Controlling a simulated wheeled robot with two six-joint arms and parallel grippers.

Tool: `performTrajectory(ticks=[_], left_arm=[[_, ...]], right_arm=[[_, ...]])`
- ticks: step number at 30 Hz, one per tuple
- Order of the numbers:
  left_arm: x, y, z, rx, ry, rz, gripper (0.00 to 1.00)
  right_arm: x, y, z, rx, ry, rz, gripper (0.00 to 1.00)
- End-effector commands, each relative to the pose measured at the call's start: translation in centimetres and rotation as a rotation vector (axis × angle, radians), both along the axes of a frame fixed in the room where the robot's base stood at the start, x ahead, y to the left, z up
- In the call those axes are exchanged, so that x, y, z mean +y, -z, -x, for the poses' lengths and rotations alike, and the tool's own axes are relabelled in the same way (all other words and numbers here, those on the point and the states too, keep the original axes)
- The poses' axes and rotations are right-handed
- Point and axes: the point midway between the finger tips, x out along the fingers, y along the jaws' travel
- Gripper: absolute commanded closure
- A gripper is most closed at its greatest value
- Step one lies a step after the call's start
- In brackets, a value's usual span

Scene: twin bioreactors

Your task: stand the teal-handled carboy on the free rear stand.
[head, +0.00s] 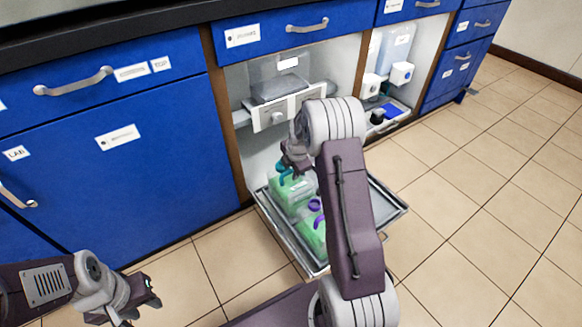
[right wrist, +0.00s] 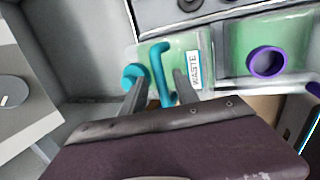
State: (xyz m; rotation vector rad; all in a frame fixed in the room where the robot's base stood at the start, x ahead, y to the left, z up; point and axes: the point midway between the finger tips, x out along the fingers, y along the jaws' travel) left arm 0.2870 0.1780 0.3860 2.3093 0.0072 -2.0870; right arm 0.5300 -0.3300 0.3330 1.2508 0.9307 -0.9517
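The teal-handled carboy (head: 283,192) holds green liquid and stands in the pulled-out tray at the base of the open cabinet. In the right wrist view its body (right wrist: 205,45) carries a WASTE label, and its teal handle (right wrist: 160,62) and round teal cap (right wrist: 133,75) show. My right gripper (head: 288,160) is above it at the handle. In the right wrist view its fingers (right wrist: 160,80) are apart, with the handle between them; I see no clear grip. My left gripper (head: 140,296) is low at the left, away from the carboys; its finger opening is unclear. I cannot pick out the free rear stand.
A purple-handled carboy (head: 312,232) stands in the same metal tray (head: 388,205), beside the teal-handled one. A white bioreactor unit (head: 275,108) sits above on a shelf. A second unit (head: 392,72) fills the right-hand bay. Blue cabinet doors flank the bay; tiled floor is clear at right.

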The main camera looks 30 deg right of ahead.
Motion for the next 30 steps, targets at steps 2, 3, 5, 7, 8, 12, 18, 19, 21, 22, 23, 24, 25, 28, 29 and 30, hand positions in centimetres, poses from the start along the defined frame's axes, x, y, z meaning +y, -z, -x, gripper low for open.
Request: performTrajectory(ticks=[2,3,5,7,8,12,18,19,21,22,23,24,25,28,29,30], left_arm=[[0.0,-2.9,0.0,-0.001,0.000,0.000,0.64],[0.0,-3.6,0.0,-0.001,0.000,0.000,0.64],[0.0,-4.6,0.0,-0.001,0.000,0.000,0.64],[0.0,-5.5,0.0,-0.001,0.000,0.000,0.64],[0.0,-5.8,0.0,-0.001,0.000,0.000,0.64],[0.0,-6.6,0.0,-0.001,0.000,0.000,0.64],[0.0,-6.5,0.0,0.000,0.000,0.000,0.64],[0.0,-6.5,0.0,0.000,0.000,0.000,0.64],[0.0,-6.5,0.0,0.000,0.000,0.000,0.64],[0.0,-6.5,0.0,0.000,0.000,0.000,0.64],[0.0,-6.5,0.0,0.000,0.000,0.000,0.64],[0.0,-6.5,0.0,0.000,0.000,0.000,0.64],[0.0,-6.5,0.0,0.000,0.000,0.000,0.64],[0.0,-6.5,0.0,0.000,0.000,0.000,0.64],[0.0,-6.5,0.0,0.000,0.000,0.000,0.64],[0.0,-6.5,0.0,0.000,0.000,0.000,0.64]], right_arm=[[0.1,-3.6,0.6,-0.005,0.000,0.002,0.64],[0.2,-4.5,0.9,-0.006,0.000,0.002,0.64],[0.3,-6.0,1.5,-0.007,0.000,0.003,0.64],[0.4,-7.3,2.0,-0.007,-0.001,0.003,0.64],[0.4,-7.8,2.2,-0.008,-0.001,0.003,0.64],[0.5,-9.1,2.8,-0.008,-0.001,0.003,0.64],[0.7,-9.3,3.0,-0.009,0.007,0.000,0.64],[1.0,-9.4,3.2,-0.009,0.022,-0.008,0.64],[2.4,-9.8,4.2,-0.001,0.110,-0.050,0.64],[3.3,-10.1,4.9,0.006,0.174,-0.080,0.64],[4.4,-10.3,5.8,0.012,0.252,-0.114,0.64],[6.0,-10.7,7.4,0.027,0.375,-0.163,0.64],[7.2,-11.0,8.7,0.040,0.478,-0.201,0.64],[10.7,-11.7,13.4,0.082,0.832,-0.309,0.64],[11.5,-11.8,14.9,0.094,0.935,-0.333,0.64],[12.5,-11.9,16.7,0.108,1.065,-0.360,0.64]])
